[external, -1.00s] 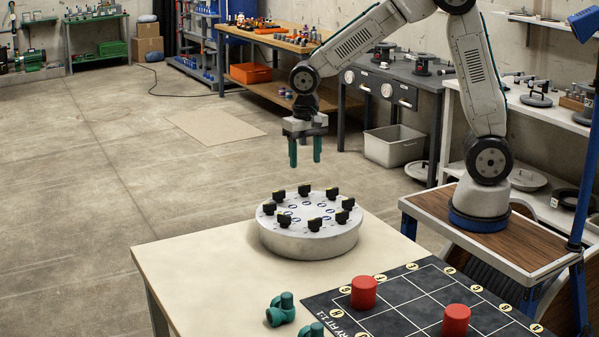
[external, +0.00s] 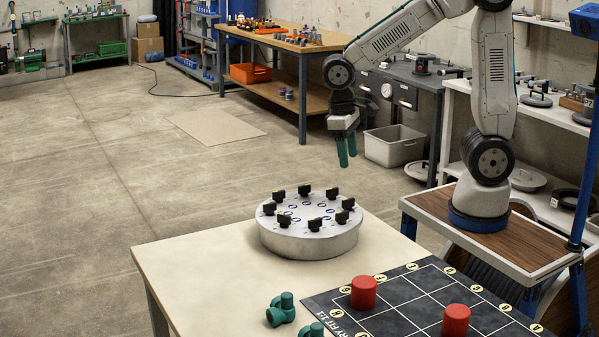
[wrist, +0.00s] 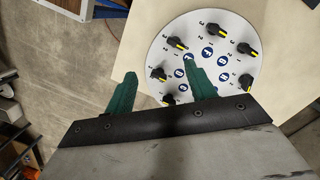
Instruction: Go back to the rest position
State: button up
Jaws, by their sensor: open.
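My gripper (external: 346,152) has two green fingers and hangs in the air in the external view, above and behind the round dial plate, with nothing between the fingers. In the wrist view my gripper (wrist: 160,88) shows its fingers apart and empty. The round white dial plate (external: 310,240) carries a ring of several black knobs and lies on the table (external: 205,265).
A dark gridded mat (external: 405,300) lies at the table's front right with two red cylinders (external: 364,292) on it. Green pipe fittings (external: 281,309) lie beside it. A grey bin (external: 394,146) and a grey bench (external: 425,82) stand behind my arm. Open floor is on the left.

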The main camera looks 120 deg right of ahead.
jog(key=s+a+r+n+t, duration=0.1)
jog(key=s+a+r+n, duration=0.1)
jog(key=a, duration=0.4)
jog(key=s+a+r+n+t, duration=0.1)
jog(key=s+a+r+n, duration=0.2)
jog(key=s+a+n, duration=0.2)
jog(key=s+a+r+n, duration=0.2)
jog(key=s+a, duration=0.3)
jog(key=a, duration=0.3)
jog(key=shift+s+r+n+t+h, duration=0.35)
jog(key=shift+r+n+t+h, duration=0.05)
jog(key=shift+n, duration=0.3)
dwell(1.2)
